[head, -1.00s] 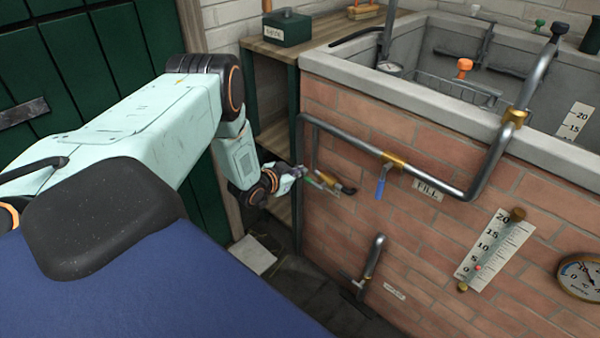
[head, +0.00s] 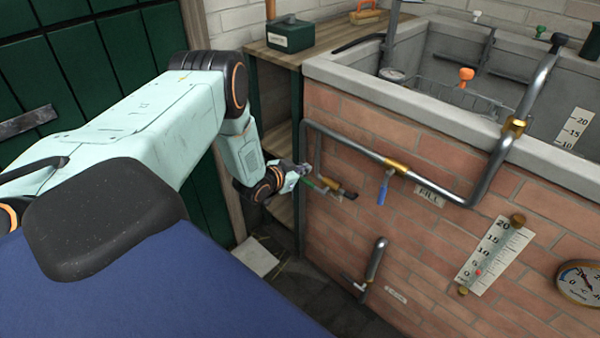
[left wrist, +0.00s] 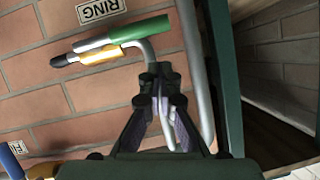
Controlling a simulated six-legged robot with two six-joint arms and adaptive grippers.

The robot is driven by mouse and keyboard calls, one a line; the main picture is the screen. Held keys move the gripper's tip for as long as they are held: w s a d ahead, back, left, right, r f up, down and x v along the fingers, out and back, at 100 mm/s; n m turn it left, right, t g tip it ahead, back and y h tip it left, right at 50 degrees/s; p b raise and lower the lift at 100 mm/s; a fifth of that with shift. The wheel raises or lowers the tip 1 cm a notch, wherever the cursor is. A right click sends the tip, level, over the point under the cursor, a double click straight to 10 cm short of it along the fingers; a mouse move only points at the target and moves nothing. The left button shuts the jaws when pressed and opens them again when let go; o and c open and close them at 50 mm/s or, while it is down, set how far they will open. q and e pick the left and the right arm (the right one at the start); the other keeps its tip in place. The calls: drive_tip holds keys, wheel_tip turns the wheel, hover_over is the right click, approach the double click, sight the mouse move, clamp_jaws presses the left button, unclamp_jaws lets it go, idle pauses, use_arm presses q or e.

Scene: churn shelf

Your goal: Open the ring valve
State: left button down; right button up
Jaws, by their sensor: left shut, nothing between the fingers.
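The ring valve has a brass body (left wrist: 100,54) on a thin grey pipe with a black end, under a RING label (left wrist: 101,11) in the left wrist view. Its lever has a green grip (left wrist: 138,31) and lies roughly along the brass body. In the head view the green grip (head: 313,184) is small and partly hidden by my gripper. My left gripper (left wrist: 161,78) is shut and empty, its tips just short of the pipe bend beside the green grip. It also shows in the head view (head: 304,169). My right gripper is not in view.
A blue lever (head: 382,190) hangs from the larger pipe beside the FILL label (head: 429,196). A lower spout (head: 375,262) stands out from the brick wall (head: 440,240). A wooden shelf (head: 281,144) stands close behind my left wrist.

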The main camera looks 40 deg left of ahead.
use_arm(q)
drive_tip(key=r+p+v, duration=0.1)
drive_tip(key=p+v, duration=0.3)
drive_tip(key=v, duration=0.6)
drive_tip(key=shift+a+r, duration=0.25)
drive_tip(key=shift+a, duration=0.15)
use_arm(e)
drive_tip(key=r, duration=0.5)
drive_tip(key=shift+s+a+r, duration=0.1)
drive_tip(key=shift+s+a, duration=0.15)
use_arm(q)
drive_tip(key=shift+w, duration=0.1)
